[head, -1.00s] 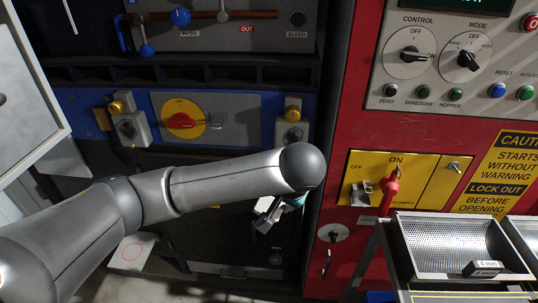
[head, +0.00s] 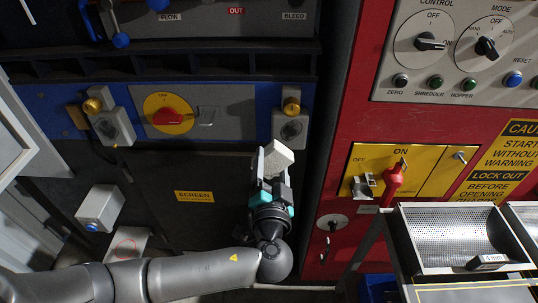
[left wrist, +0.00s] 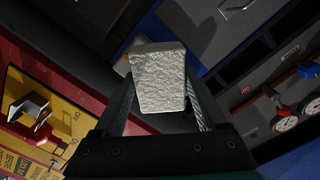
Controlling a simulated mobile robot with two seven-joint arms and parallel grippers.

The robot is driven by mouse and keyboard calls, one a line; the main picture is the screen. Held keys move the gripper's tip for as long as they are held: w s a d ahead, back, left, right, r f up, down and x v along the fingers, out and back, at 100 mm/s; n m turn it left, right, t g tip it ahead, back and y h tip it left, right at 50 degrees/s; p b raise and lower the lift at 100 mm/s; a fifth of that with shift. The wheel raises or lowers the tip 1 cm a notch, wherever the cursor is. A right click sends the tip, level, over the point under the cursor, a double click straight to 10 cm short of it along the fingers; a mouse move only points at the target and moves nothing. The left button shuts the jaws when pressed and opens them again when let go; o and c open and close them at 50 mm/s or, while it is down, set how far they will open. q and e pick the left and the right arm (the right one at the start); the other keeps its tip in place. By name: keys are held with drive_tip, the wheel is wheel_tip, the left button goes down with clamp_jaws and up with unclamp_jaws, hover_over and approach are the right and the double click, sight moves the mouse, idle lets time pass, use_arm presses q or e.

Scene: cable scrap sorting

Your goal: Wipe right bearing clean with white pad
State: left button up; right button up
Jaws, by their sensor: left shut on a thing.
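The white pad (head: 279,158) is a pale rough block, held at the tip of my left gripper (head: 268,172). The left wrist view shows the pad (left wrist: 160,78) between the two fingers of the left gripper (left wrist: 160,110). The right bearing (head: 289,128) is a grey housing with a brass cap (head: 291,105), on the blue band of the machine. The pad is just below the bearing's lower end in the head view; I cannot tell whether they touch. The left bearing (head: 115,126) is a similar housing. My right gripper is out of view.
A yellow plate with a red rotary switch (head: 168,116) sits between the bearings. The red cabinet (head: 345,130) with a red handle (head: 393,180) stands to the right. A perforated metal tray (head: 455,230) is at lower right. A white box (head: 100,207) is at lower left.

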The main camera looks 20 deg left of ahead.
sight(290, 132)
use_arm(q)
drive_tip(key=shift+d+r+t, duration=0.15)
drive_tip(key=shift+r+t, duration=0.05)
drive_tip(key=shift+t, duration=0.1)
drive_tip(key=shift+w, duration=0.2)
drive_tip(key=shift+b+x, duration=0.4)
drive_tip(key=shift+x, duration=2.25)
drive_tip(key=shift+b+x, duration=0.55)
drive_tip(key=shift+x, duration=0.4)
drive_tip(key=shift+w+d+b, duration=0.25)
drive_tip(key=shift+d+b, duration=0.15)
drive_tip(key=shift+d, duration=0.5)
drive_tip(key=shift+w+d+b, duration=0.2)
drive_tip(key=shift+d+b, duration=0.2)
drive_tip(key=shift+d, duration=0.55)
